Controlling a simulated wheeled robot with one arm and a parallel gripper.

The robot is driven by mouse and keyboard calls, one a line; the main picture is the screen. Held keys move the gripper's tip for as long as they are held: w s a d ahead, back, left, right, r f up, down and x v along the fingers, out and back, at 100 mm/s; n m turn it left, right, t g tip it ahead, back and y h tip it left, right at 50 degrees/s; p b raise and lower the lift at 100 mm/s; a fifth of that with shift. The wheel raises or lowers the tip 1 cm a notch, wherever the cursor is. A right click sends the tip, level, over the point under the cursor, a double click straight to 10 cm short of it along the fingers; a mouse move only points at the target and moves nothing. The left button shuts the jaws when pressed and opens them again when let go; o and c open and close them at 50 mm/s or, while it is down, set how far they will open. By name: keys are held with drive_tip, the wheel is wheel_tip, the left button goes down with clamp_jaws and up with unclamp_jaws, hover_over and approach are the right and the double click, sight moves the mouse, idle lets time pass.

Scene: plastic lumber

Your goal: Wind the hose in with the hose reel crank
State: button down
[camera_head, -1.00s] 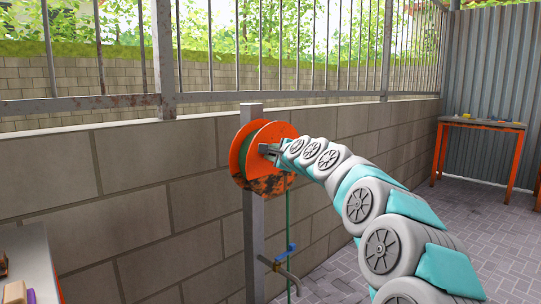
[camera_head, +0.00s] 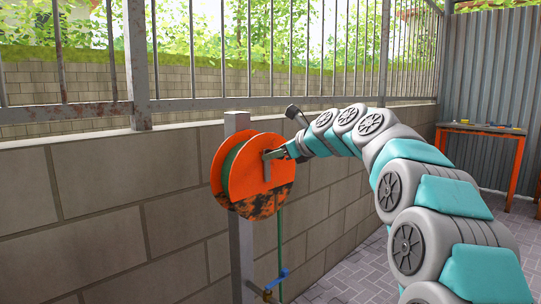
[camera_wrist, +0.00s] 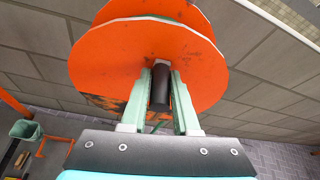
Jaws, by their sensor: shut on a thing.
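The orange hose reel (camera_head: 256,180), with dark worn patches on its lower part, is mounted on a grey post (camera_head: 238,120). Green hose (camera_head: 230,168) shows between its discs and hangs down below it (camera_head: 281,235). A grey crank arm (camera_head: 267,171) is on the reel's front face. My gripper (camera_head: 274,154) is at the upper end of this crank. In the wrist view, my gripper's pale green fingers (camera_wrist: 160,80) are on either side of the dark crank handle (camera_wrist: 160,92), shut on it. The reel's face (camera_wrist: 150,52) is just beyond the fingertips.
A block wall (camera_head: 110,200) with a metal fence on top runs behind the reel. A blue-handled tap (camera_head: 277,280) is low on the post. An orange-legged table (camera_head: 482,129) stands at the back right. The paved floor to the right is mostly clear.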

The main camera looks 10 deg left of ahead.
drive_tip(key=shift+w+d+f+m+g+y, duration=0.3)
drive_tip(key=shift+w+d+m+g, duration=0.25)
drive_tip(key=shift+w+m, duration=0.25)
drive_tip(key=shift+f, duration=0.1)
drive_tip(key=c, duration=1)
unclamp_jaws()
drive_tip(key=o, duration=0.3)
drive_tip(key=shift+s+d+r, duration=0.1)
drive_tip(key=shift+s+r, duration=0.05)
drive_tip(key=shift+r, duration=0.1)
drive_tip(key=v, duration=0.7)
drive_tip(key=shift+s+d, duration=0.2)
